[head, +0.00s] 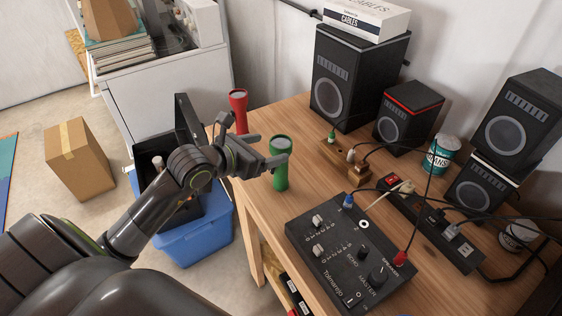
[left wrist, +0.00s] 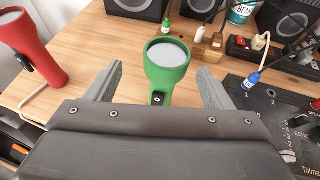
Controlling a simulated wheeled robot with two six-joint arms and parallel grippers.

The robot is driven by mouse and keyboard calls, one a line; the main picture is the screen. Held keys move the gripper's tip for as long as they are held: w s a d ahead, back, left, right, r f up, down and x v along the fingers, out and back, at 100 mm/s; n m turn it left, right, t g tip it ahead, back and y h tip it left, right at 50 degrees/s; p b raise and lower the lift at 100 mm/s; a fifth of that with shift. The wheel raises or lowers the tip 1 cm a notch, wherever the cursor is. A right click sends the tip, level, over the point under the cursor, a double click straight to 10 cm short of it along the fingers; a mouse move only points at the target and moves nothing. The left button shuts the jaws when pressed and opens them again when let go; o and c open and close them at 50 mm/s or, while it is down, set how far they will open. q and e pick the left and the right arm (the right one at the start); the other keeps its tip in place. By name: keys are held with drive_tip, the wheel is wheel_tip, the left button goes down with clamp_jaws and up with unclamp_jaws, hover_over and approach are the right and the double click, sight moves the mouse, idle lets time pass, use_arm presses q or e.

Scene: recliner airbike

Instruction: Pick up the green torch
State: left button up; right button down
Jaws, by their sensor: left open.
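The green torch (head: 281,172) stands upright on the wooden table near its left edge, lens end up. In the left wrist view the green torch (left wrist: 168,72) stands between the two fingers of my left gripper (left wrist: 160,88). The fingers are open, one on each side of it, with visible gaps. In the head view my left gripper (head: 268,153) reaches in from the left, its fingers at the torch's upper part. The torch's lower part is hidden in the wrist view. My right gripper is not in view.
A red torch (head: 238,110) stands at the table's left edge. A black mixer (head: 350,262) is at the front, with black speakers (head: 357,76), a can (head: 440,155) and a power strip (head: 432,228) with cables behind. A blue bin (head: 200,240) is on the floor.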

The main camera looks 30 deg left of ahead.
sight(272, 151)
use_arm(q)
drive_tip(key=shift+w+d+f+p, duration=0.3)
drive_tip(key=shift+w, duration=0.2)
drive_tip(key=x, duration=0.1)
drive_tip(key=p+x, duration=0.1)
drive_tip(key=x, duration=0.1)
drive_tip(key=shift+s+d+f, duration=0.1)
drive_tip(key=shift+s+d, duration=0.05)
drive_tip(key=shift+d, duration=0.1)
drive_tip(key=shift+w+d+f, duration=0.15)
drive_tip(key=shift+w+f, duration=0.2)
drive_tip(key=shift+w, duration=0.15)
drive_tip(key=c, duration=1.2)
